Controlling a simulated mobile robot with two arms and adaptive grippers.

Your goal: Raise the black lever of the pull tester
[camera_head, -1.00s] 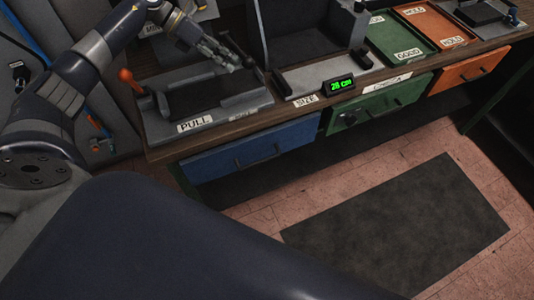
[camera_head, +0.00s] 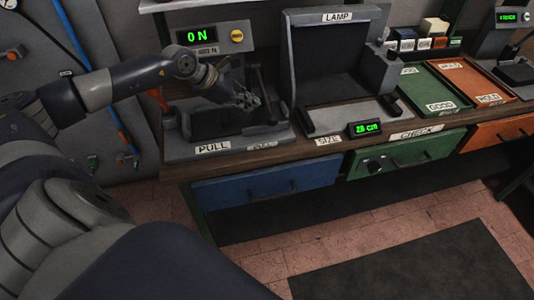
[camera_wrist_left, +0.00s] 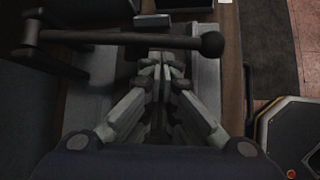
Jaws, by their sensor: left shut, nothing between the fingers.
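The pull tester (camera_head: 176,153) stands at the left of the bench, with a grey base marked PULL and a display reading 0 N. Its black lever (camera_head: 260,92) is at the tester's right side. In the left wrist view the lever (camera_wrist_left: 120,39) is a dark bar running across the top, with a rounded knob at its right end. My left gripper (camera_head: 250,103) is just left of the lever in the head view. In the wrist view its fingertips (camera_wrist_left: 161,66) are together and empty, close to the bar; contact cannot be told. My right gripper is not in view.
An orange-tipped handle (camera_head: 156,93) is at the tester's left. A blue drawer (camera_head: 265,186) is below the bench.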

